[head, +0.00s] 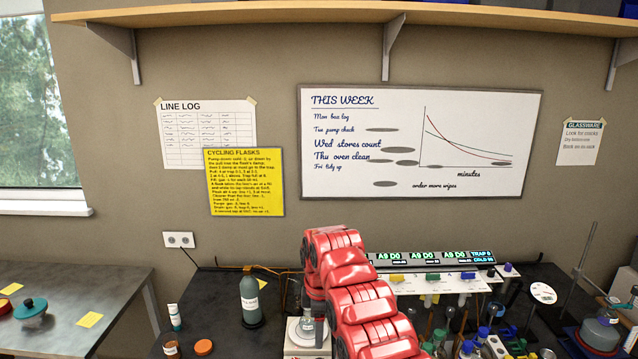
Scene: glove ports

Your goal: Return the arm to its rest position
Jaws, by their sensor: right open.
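My right arm (365,300), with red links, comes up from the bottom and bends over near the bench middle. My right gripper (311,306) points down at its end, partly hidden by the arm. It is open, just above or beside a small grey vessel (307,326) on a white square unit (293,344). I cannot tell whether they touch. My left gripper is not in view.
A grey-green bottle (249,300) stands left of the gripper. A rack with lit displays (430,257) and coloured valves is behind the arm. Flasks and blue-capped tubes (483,333) crowd the right. A shelf (330,14) spans the wall above. A side table (70,290) is at left.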

